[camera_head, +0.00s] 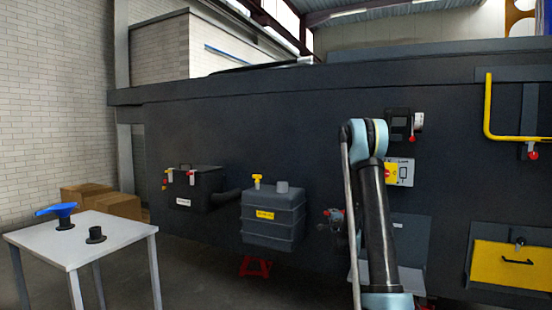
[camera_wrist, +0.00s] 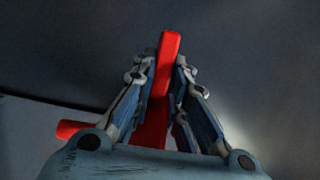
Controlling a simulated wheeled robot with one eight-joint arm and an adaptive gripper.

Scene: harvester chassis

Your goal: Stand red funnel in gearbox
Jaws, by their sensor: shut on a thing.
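My gripper (camera_wrist: 166,62) is shut on a red thing (camera_wrist: 166,85), seen in the wrist view. I take it to be the red funnel. A narrow red bar stands between the fingertips, and more red shows below and to the left behind the fingers. The rest of its shape is hidden by the gripper. I cannot tell for certain which fitting is the gearbox.
On the chassis (camera_head: 280,130) are a black box (camera_head: 195,190), a grey tank (camera_head: 272,222) and a yellow panel (camera_head: 512,266). A red stand (camera_head: 255,266) is below the tank.

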